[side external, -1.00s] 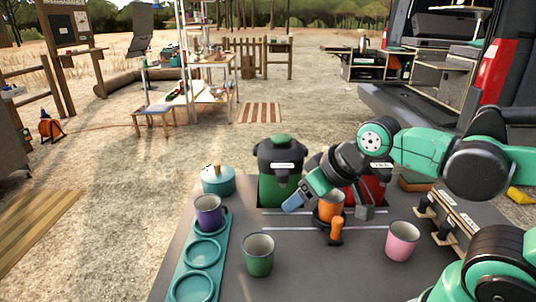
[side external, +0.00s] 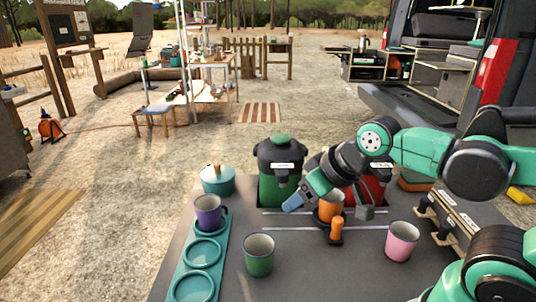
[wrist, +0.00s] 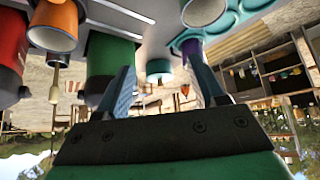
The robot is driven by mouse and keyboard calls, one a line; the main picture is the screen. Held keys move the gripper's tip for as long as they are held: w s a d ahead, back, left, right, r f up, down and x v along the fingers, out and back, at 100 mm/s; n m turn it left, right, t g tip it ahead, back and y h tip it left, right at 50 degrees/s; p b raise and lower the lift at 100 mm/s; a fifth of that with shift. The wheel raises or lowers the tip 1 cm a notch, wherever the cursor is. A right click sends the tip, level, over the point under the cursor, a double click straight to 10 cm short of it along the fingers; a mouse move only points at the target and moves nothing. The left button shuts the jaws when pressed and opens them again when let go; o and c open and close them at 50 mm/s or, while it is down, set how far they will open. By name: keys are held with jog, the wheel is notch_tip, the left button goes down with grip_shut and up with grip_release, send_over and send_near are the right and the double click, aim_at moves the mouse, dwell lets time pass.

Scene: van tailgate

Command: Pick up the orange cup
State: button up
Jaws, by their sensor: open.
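The orange cup (side external: 331,203) stands upright on the grey table in the side view, partly covered by my gripper. In the wrist view the orange cup (wrist: 54,26) shows at the upper left, outside the space between my fingers. My gripper (side external: 328,208) is open and low over the table, a blue finger to the left of the cup and a dark finger to its right in the side view. In the wrist view my gripper (wrist: 163,86) has its fingers spread, with no cup between them.
A green cup (side external: 259,258) and a pink cup (side external: 401,243) stand nearer the camera. A purple cup (side external: 208,213) sits on a teal tray (side external: 183,266). An orange-handled object (side external: 336,229) is close before the orange cup. Green (side external: 279,175) and red (side external: 370,185) canisters stand behind.

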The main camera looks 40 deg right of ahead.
jog(key=o, duration=0.6)
jog(key=shift+c, duration=0.2)
jog(key=m+g, duration=0.7)
jog(key=m, duration=0.2)
send_over(330, 206)
jog(key=w+d, duration=0.1)
jog(key=d, duration=0.1)
notch_tip(330, 206, down, 5)
jog(key=shift+w+r, duration=0.1)
jog(key=shift+w, duration=0.05)
jog(key=shift+d+f, duration=0.3)
jog(key=shift+f, duration=2.7)
